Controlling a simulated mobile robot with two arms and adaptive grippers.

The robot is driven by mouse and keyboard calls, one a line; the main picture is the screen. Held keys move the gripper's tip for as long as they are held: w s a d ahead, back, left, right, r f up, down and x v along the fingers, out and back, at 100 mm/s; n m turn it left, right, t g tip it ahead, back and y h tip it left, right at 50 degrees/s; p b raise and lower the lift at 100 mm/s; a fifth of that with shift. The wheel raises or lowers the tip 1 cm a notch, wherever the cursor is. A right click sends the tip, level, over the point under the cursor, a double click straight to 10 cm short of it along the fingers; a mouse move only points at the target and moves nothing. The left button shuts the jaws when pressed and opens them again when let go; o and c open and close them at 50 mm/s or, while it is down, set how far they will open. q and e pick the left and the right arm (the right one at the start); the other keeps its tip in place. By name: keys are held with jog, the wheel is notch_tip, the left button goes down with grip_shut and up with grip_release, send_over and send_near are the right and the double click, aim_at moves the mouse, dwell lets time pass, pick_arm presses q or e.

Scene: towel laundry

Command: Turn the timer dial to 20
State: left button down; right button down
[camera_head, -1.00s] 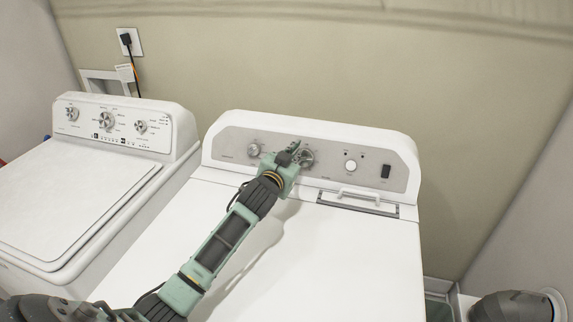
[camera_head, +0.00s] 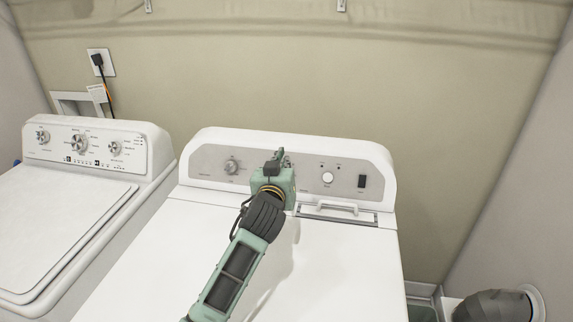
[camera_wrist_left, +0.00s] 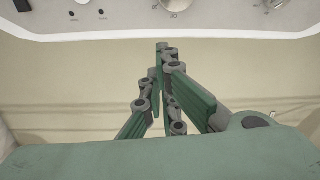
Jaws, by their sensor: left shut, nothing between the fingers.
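The dryer's control panel (camera_head: 207,163) has a left knob (camera_head: 232,166) and a white round button (camera_head: 327,178) in clear view. My left gripper (camera_head: 278,157) is in front of the panel between them and hides the middle dial in the head view. In the left wrist view the panel is upside down along the top edge. The middle dial (camera_wrist_left: 175,5) is cut off there, and the left knob (camera_wrist_left: 275,3) is at the right. My left gripper (camera_wrist_left: 162,47) is shut and empty, with its tips appearing apart from the dial. The dial's setting is unreadable. My right gripper is out of view.
A washer (camera_head: 60,205) with its own knobs stands at the left. The dryer's white top (camera_head: 345,265) is clear apart from my arm. A handle (camera_head: 337,205) sits below the panel, and a black switch (camera_head: 362,181) is at its right. The wall (camera_head: 300,75) is behind.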

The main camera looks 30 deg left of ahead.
pick_arm(q)
jog(key=p+x, duration=0.2)
jog(key=x, duration=0.7)
jog(key=shift+a+r, duration=0.1)
jog(key=shift+a, duration=0.1)
jog(key=f, duration=0.1)
jog(key=s+f, duration=0.1)
jog(key=f+p, duration=0.1)
jog(key=shift+s+d+f, duration=0.15)
jog(key=shift+d+f, duration=0.2)
jog(key=shift+f, duration=0.05)
